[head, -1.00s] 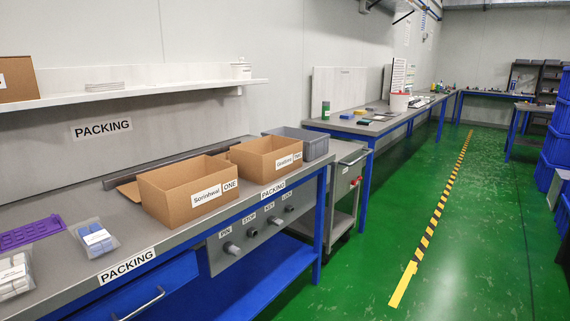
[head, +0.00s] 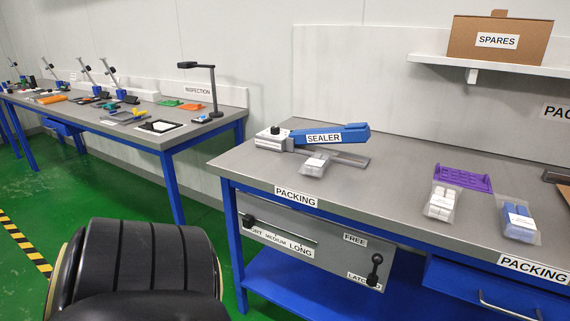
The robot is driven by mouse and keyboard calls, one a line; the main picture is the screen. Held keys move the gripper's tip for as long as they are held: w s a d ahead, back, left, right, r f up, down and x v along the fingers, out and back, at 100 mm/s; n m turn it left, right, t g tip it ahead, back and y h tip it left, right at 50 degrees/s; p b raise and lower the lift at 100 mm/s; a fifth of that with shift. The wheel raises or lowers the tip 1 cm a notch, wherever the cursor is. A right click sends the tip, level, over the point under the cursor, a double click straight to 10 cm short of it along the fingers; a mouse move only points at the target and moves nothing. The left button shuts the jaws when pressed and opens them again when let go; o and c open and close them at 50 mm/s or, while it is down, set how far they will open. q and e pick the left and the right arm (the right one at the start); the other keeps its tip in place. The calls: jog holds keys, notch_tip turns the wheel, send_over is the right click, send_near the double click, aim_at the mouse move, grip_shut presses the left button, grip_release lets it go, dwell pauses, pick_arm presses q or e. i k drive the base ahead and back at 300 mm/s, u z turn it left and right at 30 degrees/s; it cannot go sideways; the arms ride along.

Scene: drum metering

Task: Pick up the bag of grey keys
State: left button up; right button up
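Three clear bags lie on the grey packing bench. A small bag with pale grey contents and a white label (head: 316,163) lies just in front of the blue sealer (head: 325,138). A second bag with whitish contents (head: 440,202) lies in front of the purple tray (head: 462,178). A third bag with blue contents (head: 519,218) lies to its right. From here I cannot tell surely which of the two pale bags holds grey keys. Neither of my grippers is in view; only a black part of my own body shows at the bottom left.
The packing bench (head: 390,190) has clear top between the sealer and the bags. A SPARES box (head: 497,38) sits on the shelf above. An inspection bench (head: 150,135) with several tools stands at the left. Green floor lies between the benches.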

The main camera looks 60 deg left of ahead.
aim_at(316, 166)
jog(key=u, duration=1.85)
jog(key=k, duration=0.4)
jog(key=u, duration=1.4)
jog(key=i, duration=1.55)
jog(key=z, duration=0.9)
jog(key=i, duration=0.75)
jog(key=z, duration=0.75)
